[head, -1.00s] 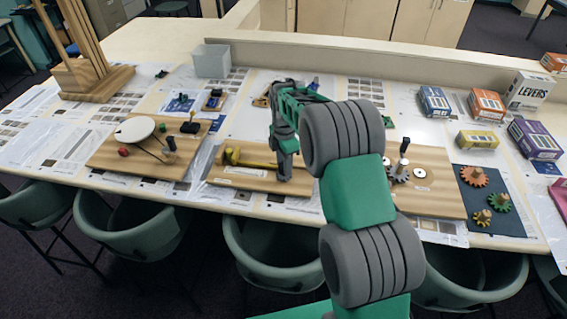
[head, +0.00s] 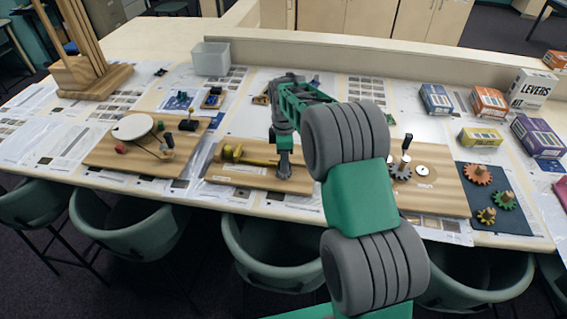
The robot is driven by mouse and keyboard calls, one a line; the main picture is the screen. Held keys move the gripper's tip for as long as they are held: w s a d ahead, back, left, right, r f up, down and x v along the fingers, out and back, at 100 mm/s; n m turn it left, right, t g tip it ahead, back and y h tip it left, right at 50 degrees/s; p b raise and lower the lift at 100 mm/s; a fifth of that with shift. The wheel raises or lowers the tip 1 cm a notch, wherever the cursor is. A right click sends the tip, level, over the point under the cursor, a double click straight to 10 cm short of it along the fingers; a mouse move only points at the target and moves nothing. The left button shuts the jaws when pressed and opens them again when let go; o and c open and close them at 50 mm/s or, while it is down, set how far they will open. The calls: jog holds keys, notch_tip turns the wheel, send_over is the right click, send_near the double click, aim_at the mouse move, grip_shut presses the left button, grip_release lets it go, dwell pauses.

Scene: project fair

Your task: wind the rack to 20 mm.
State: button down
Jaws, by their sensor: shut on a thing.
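The middle wooden board (head: 235,178) carries a yellow, rod-like mechanism (head: 250,158) with a thicker yellow end at the left. I take it to be the rack unit, but teeth and any millimetre scale are too small to read. My gripper (head: 284,174) points down at the right part of this board, just past the yellow rod's right end. It is shut on a small part there, probably the crank.
A board with a white disc (head: 132,127) lies to the left. A dark mat (head: 510,218) holds coloured gears. Boxes (head: 488,102) stand at the back right. Chairs (head: 265,262) line the front edge.

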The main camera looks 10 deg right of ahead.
jog(key=m+b, duration=0.1)
jog(key=m, duration=0.3)
jog(key=shift+w+m+b, duration=0.1)
jog(key=shift+m+b, duration=0.2)
jog(key=m+b, duration=0.1)
jog(key=m, duration=0.3)
jog(key=shift+r+m, duration=0.1)
jog(key=shift+m, duration=0.2)
jog(key=m+b, duration=0.1)
jog(key=m, duration=0.3)
jog(key=shift+m, duration=0.3)
jog(key=m, duration=0.5)
jog(key=shift+r, duration=0.1)
jog(key=m, duration=0.5)
jog(key=shift+b, duration=0.4)
jog(key=m, duration=1.4)
